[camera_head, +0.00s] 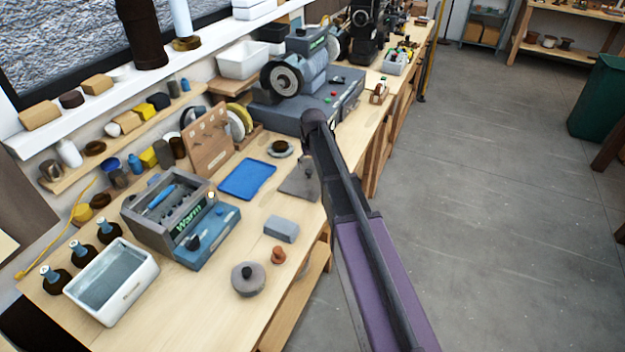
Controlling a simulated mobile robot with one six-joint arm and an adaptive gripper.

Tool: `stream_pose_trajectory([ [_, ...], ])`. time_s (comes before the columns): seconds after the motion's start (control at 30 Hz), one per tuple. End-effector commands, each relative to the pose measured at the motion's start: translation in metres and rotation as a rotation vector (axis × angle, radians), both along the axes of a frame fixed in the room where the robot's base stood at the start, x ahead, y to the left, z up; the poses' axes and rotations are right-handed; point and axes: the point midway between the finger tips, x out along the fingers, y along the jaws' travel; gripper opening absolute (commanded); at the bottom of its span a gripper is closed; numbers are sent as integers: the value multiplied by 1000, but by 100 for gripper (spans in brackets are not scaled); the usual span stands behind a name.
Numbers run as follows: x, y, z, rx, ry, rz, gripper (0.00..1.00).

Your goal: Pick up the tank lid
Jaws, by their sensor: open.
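A flat grey, roughly square plate with a small dark knob (299,179) lies on the bench, partly hidden by my arm. It looks like the tank lid. The open grey tank marked "Warm" (172,207) stands to its left, with a blue item inside. My arm reaches up from the bottom right, past the plate's right side, to a dark joint beyond it. I see no gripper fingers; they are out of view or hidden by the arm.
A blue tray (248,179) lies left of the plate. A bench grinder (297,78) stands behind. The floor (480,200) to the right is clear.

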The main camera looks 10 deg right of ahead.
Motion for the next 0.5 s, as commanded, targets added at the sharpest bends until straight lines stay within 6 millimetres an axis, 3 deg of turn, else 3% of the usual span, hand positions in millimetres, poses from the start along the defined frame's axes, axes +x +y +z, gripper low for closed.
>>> stream_pose_trajectory([
  [0.5,4,2,-40,0,0,-1,79],
])
